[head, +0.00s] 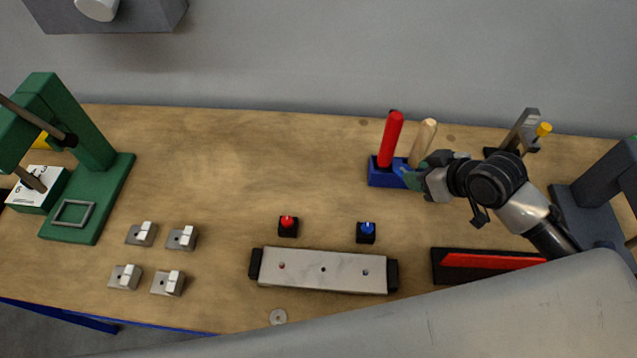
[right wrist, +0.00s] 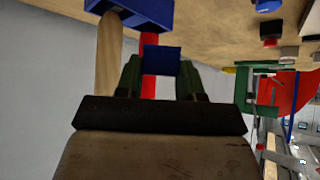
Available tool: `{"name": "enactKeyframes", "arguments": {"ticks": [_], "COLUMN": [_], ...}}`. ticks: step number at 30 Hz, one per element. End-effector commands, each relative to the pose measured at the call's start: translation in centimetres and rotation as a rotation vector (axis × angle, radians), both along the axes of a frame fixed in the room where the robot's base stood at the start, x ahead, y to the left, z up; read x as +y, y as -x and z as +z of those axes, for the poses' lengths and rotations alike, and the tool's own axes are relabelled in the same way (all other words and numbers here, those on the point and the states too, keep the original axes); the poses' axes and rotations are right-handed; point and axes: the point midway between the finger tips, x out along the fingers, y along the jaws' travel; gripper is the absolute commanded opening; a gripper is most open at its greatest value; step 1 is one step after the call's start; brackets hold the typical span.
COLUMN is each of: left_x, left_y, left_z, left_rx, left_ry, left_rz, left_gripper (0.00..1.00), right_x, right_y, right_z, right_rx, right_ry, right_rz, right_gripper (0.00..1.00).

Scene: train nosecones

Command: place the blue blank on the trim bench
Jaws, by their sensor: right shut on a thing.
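My right gripper (head: 407,177) is in front of the blue holder at the right of the bench. In the right wrist view its green fingers (right wrist: 162,80) are shut on the blue blank (right wrist: 162,60), a small block. In the head view the blank is hard to separate from the blue holder. The wooden bench top (head: 220,200) spreads across the head view; I cannot tell which part is the trim bench. My left gripper is not in view.
The blue holder (head: 380,178) carries a red rod (head: 391,138) and a wooden rod (head: 424,138) close to my gripper. A steel bar fixture (head: 323,270), red and blue buttons and several small metal blocks lie in front. A green press (head: 90,150) stands left. The middle back is clear.

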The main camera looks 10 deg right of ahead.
Motion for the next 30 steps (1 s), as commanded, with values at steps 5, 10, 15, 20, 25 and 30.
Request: {"name": "enactKeyframes", "arguments": {"ticks": [5, 10, 15, 20, 25, 30], "left_x": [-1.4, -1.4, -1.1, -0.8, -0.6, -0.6], "left_y": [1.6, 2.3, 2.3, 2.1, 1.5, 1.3], "left_z": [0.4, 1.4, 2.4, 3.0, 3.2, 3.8], "left_rx": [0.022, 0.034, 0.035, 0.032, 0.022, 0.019], "left_ry": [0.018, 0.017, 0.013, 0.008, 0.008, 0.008], "left_rz": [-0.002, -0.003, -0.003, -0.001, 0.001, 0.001], "left_gripper": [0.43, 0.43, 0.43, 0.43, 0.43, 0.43], "right_x": [-0.2, 2.9, 6.7, 9.2, 10.3, 10.3], "right_y": [0.2, -0.9, -2.2, -3.0, -3.4, -3.3], "right_z": [-0.1, -1.8, -4.2, -6.0, -6.9, -9.3], "right_rx": [-0.001, 0.0, 0.0, 0.0, 0.0, 0.004], "right_ry": [-0.004, -0.011, -0.009, -0.005, -0.002, -0.001], "right_rz": [0.023, 0.021, 0.023, 0.023, 0.023, 0.022], "right_gripper": [0.15, 0.15, 0.15, 0.15, 0.15, 0.15]}}
